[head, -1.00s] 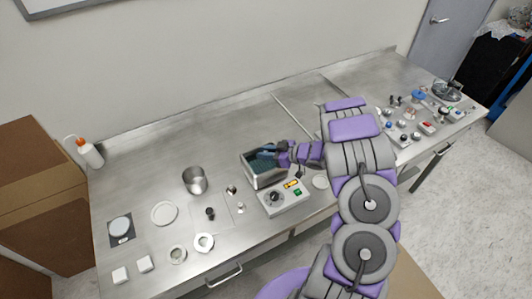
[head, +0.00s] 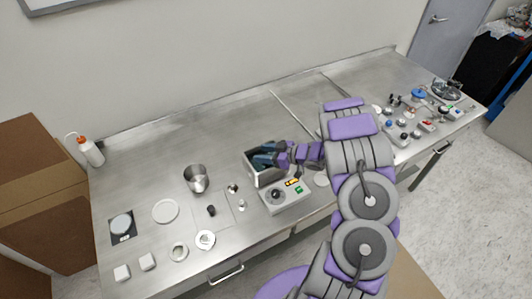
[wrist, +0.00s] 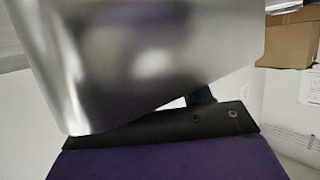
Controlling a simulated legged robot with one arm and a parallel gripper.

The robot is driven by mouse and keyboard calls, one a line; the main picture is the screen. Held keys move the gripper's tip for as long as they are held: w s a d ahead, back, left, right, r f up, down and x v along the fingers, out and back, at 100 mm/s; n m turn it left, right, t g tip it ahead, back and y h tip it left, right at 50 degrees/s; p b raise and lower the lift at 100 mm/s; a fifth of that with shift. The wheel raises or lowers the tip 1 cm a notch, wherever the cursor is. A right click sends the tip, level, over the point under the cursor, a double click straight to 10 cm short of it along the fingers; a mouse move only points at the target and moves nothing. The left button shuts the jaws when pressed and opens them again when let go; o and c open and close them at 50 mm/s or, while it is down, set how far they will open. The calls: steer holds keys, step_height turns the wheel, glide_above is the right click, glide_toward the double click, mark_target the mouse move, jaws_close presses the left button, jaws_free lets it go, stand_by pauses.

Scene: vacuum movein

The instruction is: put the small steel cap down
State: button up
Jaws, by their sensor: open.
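My gripper (head: 264,158) is open and reaches from the right over the open steel box of a bath-like device (head: 251,172). Its fingertips are at or inside the box opening; the head view is too small to tell which. In the wrist view a large, blurred, shiny steel surface (wrist: 150,60) fills the upper part, close to the camera, above my dark gripper part (wrist: 170,125). I cannot make out the small steel cap for certain. Small metal pieces stand left of the device, one upper (head: 233,188) and one lower (head: 241,207).
A steel beaker (head: 196,179), white dish (head: 165,211), balance (head: 122,225), rings (head: 205,240) and white blocks (head: 122,273) stand on the left of the steel bench. A wash bottle (head: 90,151) stands at the back left. Small parts crowd the right end. The back middle is clear.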

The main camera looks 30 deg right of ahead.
steer(key=shift+a+r, duration=0.1)
steer(key=shift+r, duration=0.2)
steer(key=p+v, duration=0.2)
steer(key=v, duration=0.9)
steer(key=w+d+r+m+h, duration=0.2)
steer(key=w+d+r+h, duration=0.4)
steer(key=d+r+h, duration=0.35)
steer(key=s+r+m+g+h, duration=0.35)
steer(key=s+r+h, duration=0.2)
steer(key=r, duration=0.55)
steer(key=s+a+m+g+y, duration=0.2)
steer(key=s+a+g+y, duration=0.4)
steer(key=s+a, duration=2.6)
steer(key=s+g, duration=0.1)
steer(key=g, duration=0.1)
steer(key=shift+m+g, duration=0.35)
